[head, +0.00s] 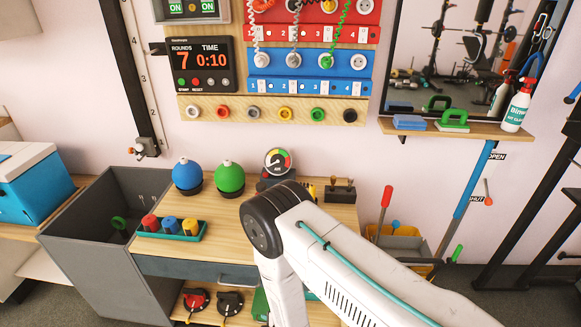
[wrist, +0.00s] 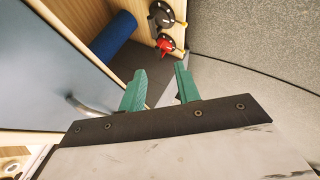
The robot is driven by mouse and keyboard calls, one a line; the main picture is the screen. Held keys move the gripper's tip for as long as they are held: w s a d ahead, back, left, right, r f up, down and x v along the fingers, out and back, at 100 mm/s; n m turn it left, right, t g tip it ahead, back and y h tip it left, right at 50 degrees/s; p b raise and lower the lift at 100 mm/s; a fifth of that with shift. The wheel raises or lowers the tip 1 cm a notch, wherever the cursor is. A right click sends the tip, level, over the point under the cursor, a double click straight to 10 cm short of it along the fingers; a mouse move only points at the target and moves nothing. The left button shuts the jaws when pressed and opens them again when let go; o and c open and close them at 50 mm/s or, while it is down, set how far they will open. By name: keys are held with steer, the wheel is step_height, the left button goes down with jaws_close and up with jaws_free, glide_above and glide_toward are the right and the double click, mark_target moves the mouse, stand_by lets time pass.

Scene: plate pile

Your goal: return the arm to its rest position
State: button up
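My arm shows in the head view, its black elbow joint in front of the wooden workbench (head: 300,214). My gripper is hidden there behind or below the arm. In the wrist view my gripper (wrist: 160,72) has two green fingers standing apart with nothing between them. A metal handle (wrist: 88,106) on a blue-grey drawer front (wrist: 60,60) is just left of the left finger. I cannot tell whether they touch.
A blue cylinder (wrist: 113,36) and red (wrist: 166,43) and black rotary switches lie beyond the fingers. Grey floor (wrist: 255,50) is clear at right. A grey bin (head: 95,250) stands left of the bench; a yellow bucket (head: 405,243) stands right.

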steer(key=s+d+r+m+g+h, duration=0.15)
steer(key=d+r+m+g, duration=0.35)
steer(key=r, duration=0.7)
steer(key=d+r+m+h, duration=0.3)
steer(key=d+r, duration=0.3)
steer(key=r, duration=0.5)
steer(key=s+d+r+m+g+h, duration=0.15)
steer(key=d+r+m+g, duration=0.35)
steer(key=r, duration=0.7)
steer(key=s+d+r+m+t, duration=0.1)
steer(key=s+d+r+m, duration=0.1)
steer(key=s+d+r, duration=0.4)
steer(key=s+d+r+m+t, duration=0.2)
steer(key=s+d+r, duration=0.4)
steer(key=r, duration=0.7)
steer(key=s+d+r+m+t, duration=0.1)
steer(key=s+d+r+m, duration=0.2)
steer(key=r, duration=0.7)
steer(key=s+d, duration=0.2)
steer(key=d, duration=0.1)
steer(key=shift+s+d, duration=0.4)
steer(key=shift+a, duration=0.1)
